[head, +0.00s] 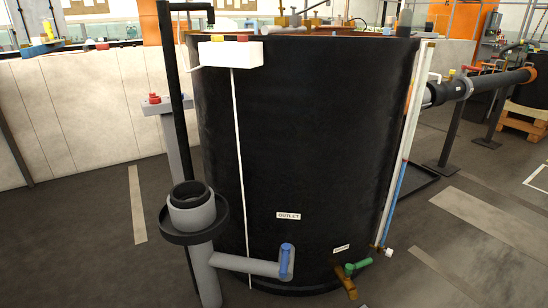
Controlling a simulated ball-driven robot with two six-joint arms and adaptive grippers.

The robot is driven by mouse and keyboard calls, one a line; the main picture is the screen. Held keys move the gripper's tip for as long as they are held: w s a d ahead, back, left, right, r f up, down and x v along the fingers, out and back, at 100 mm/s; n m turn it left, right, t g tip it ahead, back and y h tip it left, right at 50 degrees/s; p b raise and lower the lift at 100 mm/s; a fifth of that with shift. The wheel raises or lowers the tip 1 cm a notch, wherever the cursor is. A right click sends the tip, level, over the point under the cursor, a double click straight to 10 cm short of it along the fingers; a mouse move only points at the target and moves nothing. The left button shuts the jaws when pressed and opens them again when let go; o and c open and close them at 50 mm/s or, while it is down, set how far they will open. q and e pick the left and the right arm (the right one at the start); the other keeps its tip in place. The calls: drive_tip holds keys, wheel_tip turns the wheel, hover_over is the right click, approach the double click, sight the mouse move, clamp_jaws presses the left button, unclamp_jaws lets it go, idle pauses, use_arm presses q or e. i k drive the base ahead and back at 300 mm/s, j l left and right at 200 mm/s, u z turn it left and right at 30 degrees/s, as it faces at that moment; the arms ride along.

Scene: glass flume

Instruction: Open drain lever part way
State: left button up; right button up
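A large black tank (310,130) stands in the middle of the head view. Low on its right side a brass valve (346,281) sticks out, with a green lever (359,265) on it lying nearly level and pointing right. A small white label (342,248), too small to read, is just above the valve. To its left, a grey pipe (240,264) under the "OUTLET" label (289,216) carries an upright blue handle (287,258). Neither of my grippers is in view.
A grey standpipe with a black collar (195,212) stands left of the tank. A white and blue vertical tube (402,170) runs down the tank's right side, close to the green lever. The floor (440,270) at front right is clear.

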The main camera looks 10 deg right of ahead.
sight(348, 269)
drive_tip(key=i+l+u, duration=0.1)
drive_tip(key=l+u, duration=0.9)
